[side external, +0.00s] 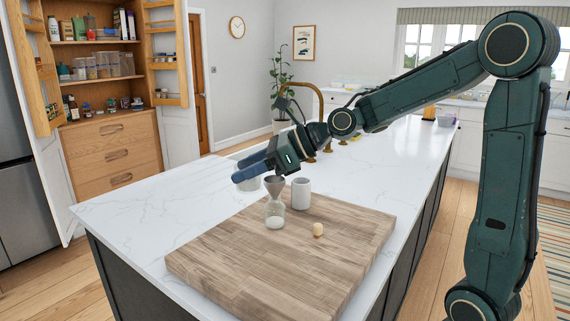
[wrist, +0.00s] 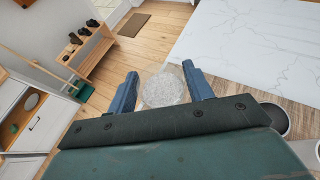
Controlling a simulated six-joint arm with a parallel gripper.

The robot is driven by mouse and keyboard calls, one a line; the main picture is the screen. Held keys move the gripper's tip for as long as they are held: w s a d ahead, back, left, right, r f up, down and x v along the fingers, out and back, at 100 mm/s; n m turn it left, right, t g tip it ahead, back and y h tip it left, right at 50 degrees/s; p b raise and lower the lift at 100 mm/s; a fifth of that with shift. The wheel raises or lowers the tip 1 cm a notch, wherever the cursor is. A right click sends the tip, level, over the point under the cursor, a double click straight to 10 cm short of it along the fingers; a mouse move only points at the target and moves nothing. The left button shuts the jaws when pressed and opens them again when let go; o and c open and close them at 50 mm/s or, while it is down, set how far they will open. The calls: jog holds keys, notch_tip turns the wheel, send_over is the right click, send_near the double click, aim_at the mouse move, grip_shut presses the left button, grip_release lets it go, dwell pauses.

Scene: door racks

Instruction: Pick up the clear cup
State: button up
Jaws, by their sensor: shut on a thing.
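The clear cup (wrist: 163,91) sits between the two blue fingers of my gripper (wrist: 162,86) in the wrist view, and the fingers are closed on its sides. Its contents look pale and grainy. In the side view the cup (side external: 248,184) shows partly below the blue fingers of my gripper (side external: 254,172), which hide much of it. It is beyond the back left edge of the wooden board. I cannot tell whether its base touches the counter.
A glass bottle (side external: 275,216) with a grey funnel (side external: 275,186) in its neck stands on the wooden board (side external: 215,268), close to my gripper. A white cup (side external: 301,195) and a small tan piece (side external: 318,230) are also there. The marble counter (side external: 135,205) is clear at left.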

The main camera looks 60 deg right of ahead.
jog(key=shift+r, duration=0.9)
